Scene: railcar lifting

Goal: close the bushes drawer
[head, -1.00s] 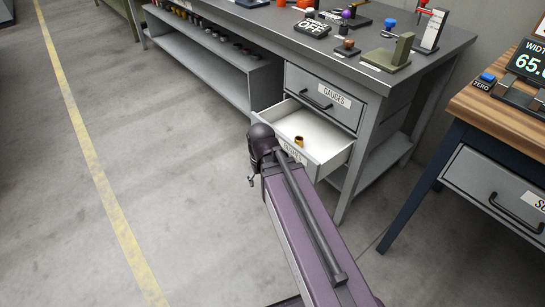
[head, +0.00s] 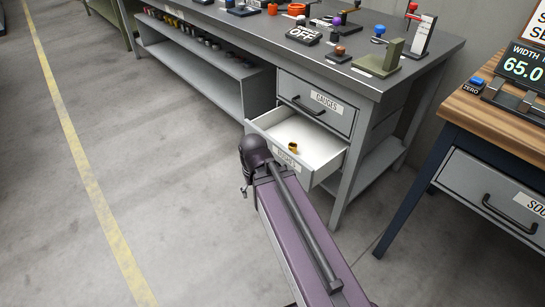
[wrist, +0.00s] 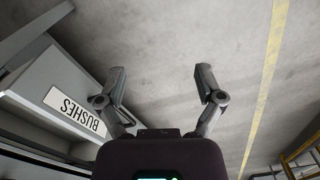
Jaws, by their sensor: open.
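The bushes drawer (head: 325,152) stands pulled out of the grey workbench, below the closed gauges drawer (head: 316,103). A brass-coloured bush (head: 293,147) lies inside it. In the wrist view the drawer's front (wrist: 45,88) with its BUSHES label (wrist: 74,110) shows at the left, tilted in the picture. My gripper (wrist: 162,82) is open and empty, with both fingers apart over bare floor. The drawer front is to the left of the fingers, close to the left one; I cannot tell whether they touch.
The workbench top (head: 255,27) holds several gauges and small parts. Its lower shelf (head: 190,55) carries several bushes. A wooden-topped table (head: 500,105) with a closed drawer stands at the right. The floor (head: 150,170) left of the drawer is clear, with a yellow line (head: 85,165).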

